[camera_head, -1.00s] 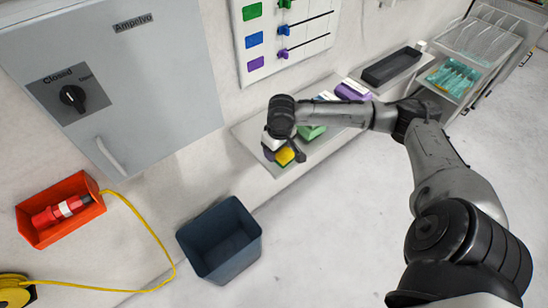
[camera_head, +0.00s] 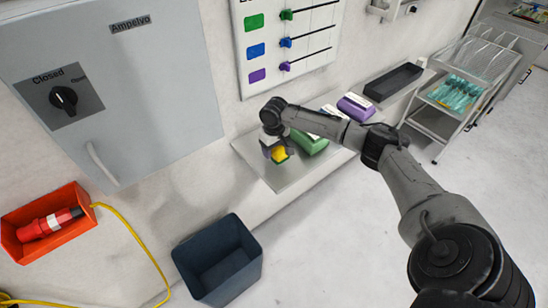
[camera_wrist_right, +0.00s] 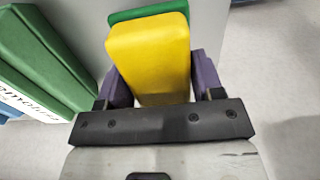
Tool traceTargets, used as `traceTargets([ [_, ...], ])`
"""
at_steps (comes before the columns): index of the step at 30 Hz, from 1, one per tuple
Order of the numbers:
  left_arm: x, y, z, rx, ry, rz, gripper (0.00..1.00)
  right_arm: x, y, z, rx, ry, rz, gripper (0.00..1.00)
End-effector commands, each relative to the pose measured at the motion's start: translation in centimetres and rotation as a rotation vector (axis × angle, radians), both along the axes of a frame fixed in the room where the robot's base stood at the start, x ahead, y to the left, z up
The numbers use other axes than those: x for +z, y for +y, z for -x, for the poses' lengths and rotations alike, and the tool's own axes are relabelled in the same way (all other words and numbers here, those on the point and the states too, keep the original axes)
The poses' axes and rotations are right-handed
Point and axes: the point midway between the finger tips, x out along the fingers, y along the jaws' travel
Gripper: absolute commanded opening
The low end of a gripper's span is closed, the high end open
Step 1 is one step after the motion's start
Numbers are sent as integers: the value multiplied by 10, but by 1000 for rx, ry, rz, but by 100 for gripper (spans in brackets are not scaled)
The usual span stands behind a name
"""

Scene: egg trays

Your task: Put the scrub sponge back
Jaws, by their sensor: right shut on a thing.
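The scrub sponge (camera_head: 280,155) is yellow with a green layer. My right gripper (camera_head: 274,147) is shut on it, at the left part of the grey wall shelf (camera_head: 284,178). In the right wrist view the sponge (camera_wrist_right: 150,62) sits between the two purple fingers of the gripper (camera_wrist_right: 150,85), its green side facing away. I cannot tell whether the sponge touches the shelf. My left gripper is not in view.
A green box (camera_head: 308,142) stands right of the sponge, then a purple box (camera_head: 356,107) and a black tray (camera_head: 393,82). A dark bin (camera_head: 217,262) is below the shelf. A grey cabinet (camera_head: 160,90) is on the left. The shelf's left end is clear.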

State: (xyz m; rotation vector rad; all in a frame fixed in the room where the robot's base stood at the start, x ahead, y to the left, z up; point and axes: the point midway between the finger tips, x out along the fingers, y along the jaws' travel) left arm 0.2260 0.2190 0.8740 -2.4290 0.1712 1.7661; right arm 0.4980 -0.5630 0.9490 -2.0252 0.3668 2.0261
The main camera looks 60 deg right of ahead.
Motion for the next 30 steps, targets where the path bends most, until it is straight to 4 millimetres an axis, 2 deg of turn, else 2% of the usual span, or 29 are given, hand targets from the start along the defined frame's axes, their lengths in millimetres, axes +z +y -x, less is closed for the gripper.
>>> traceTargets([
  [8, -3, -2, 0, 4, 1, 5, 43, -9, -2, -3, 1, 2, 0, 42],
  [16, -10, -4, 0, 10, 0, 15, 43, -41, -2, -3, 0, 1, 1, 42],
  [27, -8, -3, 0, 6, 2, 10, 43, -44, -2, -3, 0, 1, 0, 42],
  [28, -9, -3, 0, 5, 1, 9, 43, -44, -2, -3, 0, 0, 1, 64],
  [30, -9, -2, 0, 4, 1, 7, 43, -44, -2, -3, 0, 0, 1, 70],
])
